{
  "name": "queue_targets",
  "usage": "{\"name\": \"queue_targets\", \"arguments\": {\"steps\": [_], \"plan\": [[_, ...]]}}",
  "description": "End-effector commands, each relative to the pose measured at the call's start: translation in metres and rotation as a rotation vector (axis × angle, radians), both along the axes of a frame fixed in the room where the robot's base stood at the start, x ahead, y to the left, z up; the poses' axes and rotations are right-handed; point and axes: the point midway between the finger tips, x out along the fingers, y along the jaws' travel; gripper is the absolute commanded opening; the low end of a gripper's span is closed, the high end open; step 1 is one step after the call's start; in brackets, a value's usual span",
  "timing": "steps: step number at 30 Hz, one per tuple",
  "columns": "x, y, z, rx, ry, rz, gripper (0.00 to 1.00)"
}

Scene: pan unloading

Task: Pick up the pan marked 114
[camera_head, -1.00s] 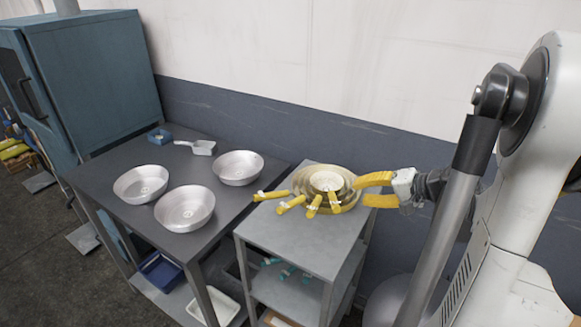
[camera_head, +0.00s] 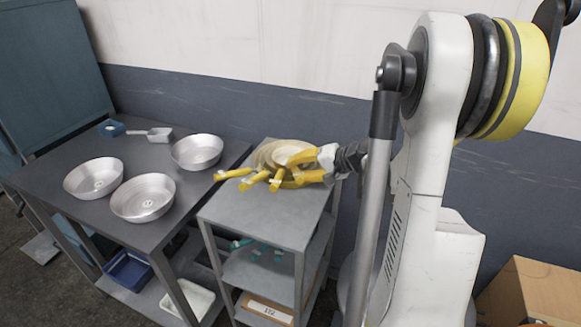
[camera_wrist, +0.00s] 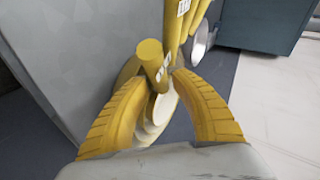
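A stack of round pans with yellow handles (camera_head: 232,173) sits on the small grey shelf table (camera_head: 245,210).
A dark table (camera_head: 75,215) on the left holds three metal bowls (camera_head: 144,198), a scoop (camera_head: 158,135) and a small blue box (camera_head: 111,128). The small table's lower shelf (camera_head: 270,275) holds teal-handled items. A wall stands close behind. A cardboard box (camera_head: 535,290) is at lower right.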

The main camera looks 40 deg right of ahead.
Motion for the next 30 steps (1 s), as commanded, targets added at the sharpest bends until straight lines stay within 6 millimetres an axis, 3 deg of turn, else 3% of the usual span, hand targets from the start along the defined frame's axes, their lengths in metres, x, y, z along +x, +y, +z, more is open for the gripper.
{"name": "queue_targets", "arguments": {"steps": [2, 6, 20, 26, 30], "plan": [[0.0, 0.0, 0.001, 0.0, 0.0, 0.0, 0.3], [0.0, 0.0, 0.001, 0.0, 0.0, 0.0, 0.0], [0.0, 0.0, 0.003, 0.0, 0.0, 0.0, 0.0], [-0.001, 0.0, 0.022, 0.0, 0.0, 0.0, 0.0], [-0.001, 0.0, 0.049, 0.0, 0.0, 0.0, 0.0]]}}
